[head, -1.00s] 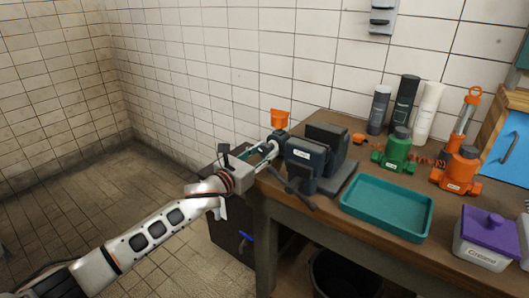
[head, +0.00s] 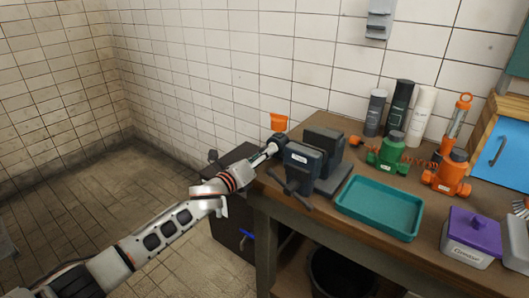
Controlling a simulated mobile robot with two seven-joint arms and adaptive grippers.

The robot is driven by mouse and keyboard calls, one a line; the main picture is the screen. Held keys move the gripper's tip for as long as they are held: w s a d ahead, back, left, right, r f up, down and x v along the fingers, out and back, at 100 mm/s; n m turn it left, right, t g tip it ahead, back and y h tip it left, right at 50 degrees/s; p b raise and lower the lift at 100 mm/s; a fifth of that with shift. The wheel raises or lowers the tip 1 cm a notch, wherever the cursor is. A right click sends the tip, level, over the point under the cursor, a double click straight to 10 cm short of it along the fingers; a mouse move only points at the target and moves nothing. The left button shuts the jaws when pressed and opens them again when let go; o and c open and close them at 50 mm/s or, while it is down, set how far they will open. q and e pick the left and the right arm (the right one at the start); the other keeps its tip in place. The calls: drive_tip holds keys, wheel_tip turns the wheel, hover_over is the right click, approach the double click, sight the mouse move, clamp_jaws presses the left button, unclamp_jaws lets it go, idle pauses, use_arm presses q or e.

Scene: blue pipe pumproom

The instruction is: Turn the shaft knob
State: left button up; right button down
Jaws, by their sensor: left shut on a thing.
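The blue-grey vise (head: 304,160) stands at the near left corner of the bench. A dark round part, seemingly the shaft knob (head: 280,140), sits at its left side, with an orange piece (head: 278,121) just above it. My left gripper (head: 270,150) reaches in from the lower left. Its fingers are seen nearly edge-on and are shut at the knob's pale near end. The fingertips and the exact grip are small and partly hidden. My right gripper is not in view.
The vise's handle (head: 291,188) sticks out over the bench front. A teal tray (head: 379,208), green pump (head: 387,152), orange pump (head: 447,174) and purple-lidded grease box (head: 472,237) stand to the right. A black bin (head: 340,272) is below. The floor at left is clear.

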use_arm(q)
drive_tip(key=n+p, duration=0.1)
drive_tip(key=n, duration=0.2)
drive_tip(key=shift+r+n, duration=0.1)
drive_tip(key=shift+n, duration=0.3)
drive_tip(key=n+p, duration=0.1)
drive_tip(key=n, duration=0.2)
drive_tip(key=shift+n+p, duration=0.3)
drive_tip(key=shift+p, duration=0.05)
drive_tip(key=n+p, duration=0.1)
drive_tip(key=n, duration=0.3)
drive_tip(key=shift+n+p, duration=0.3)
drive_tip(key=shift+n, duration=0.1)
